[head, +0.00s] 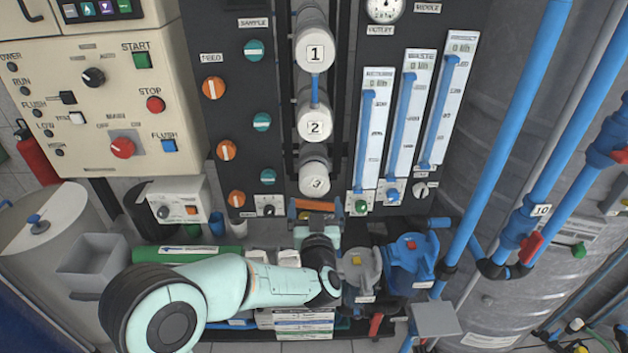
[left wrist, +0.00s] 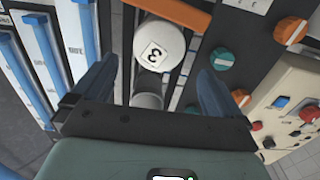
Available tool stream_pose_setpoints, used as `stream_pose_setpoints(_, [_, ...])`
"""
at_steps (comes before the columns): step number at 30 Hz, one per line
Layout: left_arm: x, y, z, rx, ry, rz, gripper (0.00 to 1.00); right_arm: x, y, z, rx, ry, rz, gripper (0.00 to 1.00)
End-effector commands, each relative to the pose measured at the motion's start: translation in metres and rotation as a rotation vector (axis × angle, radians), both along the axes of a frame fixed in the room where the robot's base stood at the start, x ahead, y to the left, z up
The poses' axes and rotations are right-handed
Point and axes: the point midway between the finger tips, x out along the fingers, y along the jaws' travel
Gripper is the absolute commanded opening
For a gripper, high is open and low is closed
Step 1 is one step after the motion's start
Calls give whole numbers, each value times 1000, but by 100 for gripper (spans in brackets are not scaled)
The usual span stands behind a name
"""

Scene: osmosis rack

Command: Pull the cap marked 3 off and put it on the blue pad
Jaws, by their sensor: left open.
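The white cap marked 3 (head: 315,182) is the lowest of three numbered caps on the rack. It also shows in the left wrist view (left wrist: 160,46), where its label appears turned. My left gripper (head: 315,211) is open just below the cap in the head view. In the left wrist view its two dark blue fingers stand apart, with the cap ahead in the gap between them and no visible contact. The fingers hold nothing. I cannot make out the blue pad for certain in either view. My right gripper is not in view.
Caps marked 1 (head: 315,53) and 2 (head: 315,125) sit above. An orange bar (left wrist: 172,13) lies close to cap 3. Orange and teal knobs are to the left, flow meters (head: 371,125) to the right. A blue pump (head: 409,262) stands lower right.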

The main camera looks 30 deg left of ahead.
Motion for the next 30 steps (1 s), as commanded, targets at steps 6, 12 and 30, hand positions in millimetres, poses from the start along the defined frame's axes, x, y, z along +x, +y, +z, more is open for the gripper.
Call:
stream_pose_setpoints(6, [19, 12, 1, 1, -1, 1, 100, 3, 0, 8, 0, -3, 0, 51])
stream_pose_setpoints(12, [36, 23, 1, 1, -1, 2, 100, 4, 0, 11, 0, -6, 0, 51])
stream_pose_setpoints(30, [81, 49, 1, 1, -1, 0, 100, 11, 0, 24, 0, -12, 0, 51])
